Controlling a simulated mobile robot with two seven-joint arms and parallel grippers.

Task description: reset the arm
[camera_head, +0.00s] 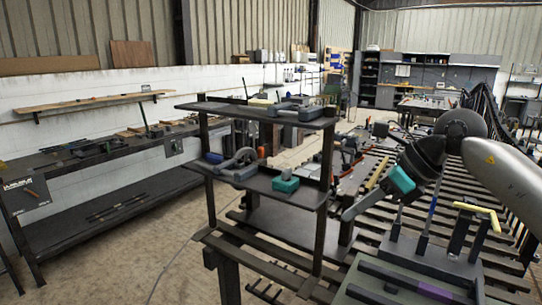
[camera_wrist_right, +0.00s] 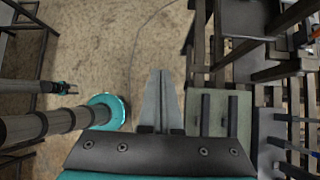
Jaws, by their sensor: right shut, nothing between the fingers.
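My right arm comes in from the right in the head view, with a teal band at its wrist. My right gripper (camera_head: 350,212) points down and left, in front of the slatted bench and right of the shelf rack. In the right wrist view its two grey fingers (camera_wrist_right: 160,75) lie together, shut with nothing between them. They hang above the bare concrete floor. My left gripper does not show in the head view.
A dark shelf rack (camera_head: 262,182) holding tools stands left of my right gripper. A dark tray with upright posts and a yellow-handled tool (camera_head: 477,215) is below my right arm. A slatted bench (camera_head: 365,180) lies behind. Open floor (camera_head: 150,235) is at left.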

